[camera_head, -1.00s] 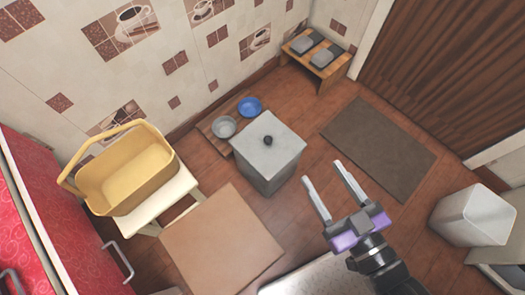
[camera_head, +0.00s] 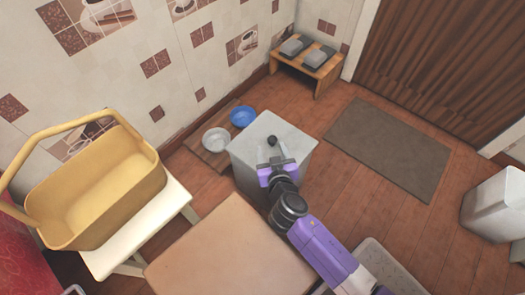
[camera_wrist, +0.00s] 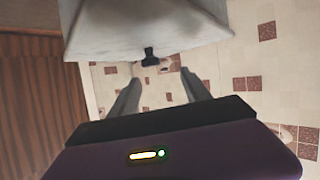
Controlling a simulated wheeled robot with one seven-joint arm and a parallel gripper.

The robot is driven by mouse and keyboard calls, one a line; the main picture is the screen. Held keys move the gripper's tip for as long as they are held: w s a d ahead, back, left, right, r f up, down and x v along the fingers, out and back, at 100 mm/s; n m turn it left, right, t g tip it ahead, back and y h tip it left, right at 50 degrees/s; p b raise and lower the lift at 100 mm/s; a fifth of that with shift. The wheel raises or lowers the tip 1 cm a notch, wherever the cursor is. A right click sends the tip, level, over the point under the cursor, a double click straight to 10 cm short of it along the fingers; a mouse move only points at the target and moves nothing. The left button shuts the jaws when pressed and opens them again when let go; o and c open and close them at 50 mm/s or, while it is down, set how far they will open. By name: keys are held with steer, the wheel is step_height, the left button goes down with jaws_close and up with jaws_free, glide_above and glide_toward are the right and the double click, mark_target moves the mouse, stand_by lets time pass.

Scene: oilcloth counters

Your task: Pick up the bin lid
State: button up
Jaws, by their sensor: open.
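The bin lid (camera_head: 258,135) is the flat grey square top of a grey bin, with a small dark knob (camera_head: 272,141) at its middle. In the wrist view the lid (camera_wrist: 110,48) appears upside down at the top, with its knob (camera_wrist: 150,55) pointing down. My gripper (camera_head: 277,149) is at the lid's near side, close to the knob. In the wrist view my gripper (camera_wrist: 160,76) has its fingers apart and empty, with the knob just beyond the tips and roughly between them. The lid sits on the bin. My gripper hides part of the lid and bin.
A grey bowl (camera_head: 216,140) and a blue bowl (camera_head: 243,116) stand on a wooden board beside the bin. A yellow basket (camera_head: 95,190) sits on a white stool (camera_head: 148,225) at left. A brown mat (camera_head: 390,145) lies at right. A white bin (camera_head: 495,205) stands far right.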

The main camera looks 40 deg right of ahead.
mark_target(273, 141)
steer(key=shift+s+d+f+m+h, duration=0.15)
steer(key=shift+s+d+m+h, duration=0.15)
steer(key=shift+d+m, duration=0.25)
steer(key=shift+f+b+x, duration=0.2)
steer(key=shift+b+x, duration=0.35)
steer(key=shift+x, duration=1.35)
steer(key=shift+f+b+x, duration=0.2)
steer(key=shift+b+x, duration=0.3)
steer(key=shift+x, duration=1.4)
steer(key=shift+s+a, duration=0.1)
steer(key=shift+s, duration=0.1)
jaws_close()
